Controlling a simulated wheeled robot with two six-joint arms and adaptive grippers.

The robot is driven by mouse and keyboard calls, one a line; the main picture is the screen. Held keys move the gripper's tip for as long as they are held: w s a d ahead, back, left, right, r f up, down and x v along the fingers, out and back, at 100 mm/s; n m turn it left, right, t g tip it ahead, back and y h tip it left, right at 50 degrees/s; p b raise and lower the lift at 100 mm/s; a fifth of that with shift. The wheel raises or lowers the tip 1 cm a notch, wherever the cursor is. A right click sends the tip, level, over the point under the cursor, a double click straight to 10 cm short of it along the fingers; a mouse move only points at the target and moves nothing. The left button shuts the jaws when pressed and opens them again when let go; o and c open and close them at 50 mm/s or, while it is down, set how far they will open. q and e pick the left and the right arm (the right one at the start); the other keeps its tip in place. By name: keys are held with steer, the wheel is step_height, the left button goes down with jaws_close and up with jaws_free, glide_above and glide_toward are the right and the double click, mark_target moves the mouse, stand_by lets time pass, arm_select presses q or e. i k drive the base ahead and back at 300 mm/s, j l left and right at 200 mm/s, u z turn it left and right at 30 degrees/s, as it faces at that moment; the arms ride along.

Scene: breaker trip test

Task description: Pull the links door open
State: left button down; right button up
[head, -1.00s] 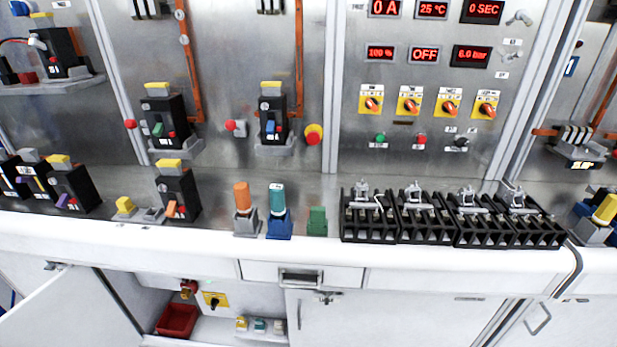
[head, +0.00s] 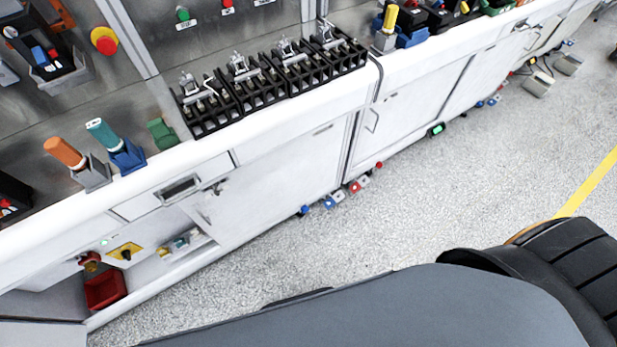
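White cabinet doors line the front under the bench. One closed door (head: 275,175) is right of the open compartment, with a small latch (head: 217,188) near its top left and a handle on its left edge. Another closed door (head: 415,98) further right has a metal handle (head: 372,120). I see no label showing which is the links door. Neither of my grippers is in view.
An open compartment at lower left holds a red bin (head: 105,288), beside a yellow switch plate (head: 125,253). A drawer (head: 175,187) sits above. The speckled floor (head: 480,170) is largely clear.

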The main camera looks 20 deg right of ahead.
mark_target(252, 195)
steer(key=k+j+z, duration=0.1)
steer(key=k, duration=0.5)
steer(key=u, duration=1.7)
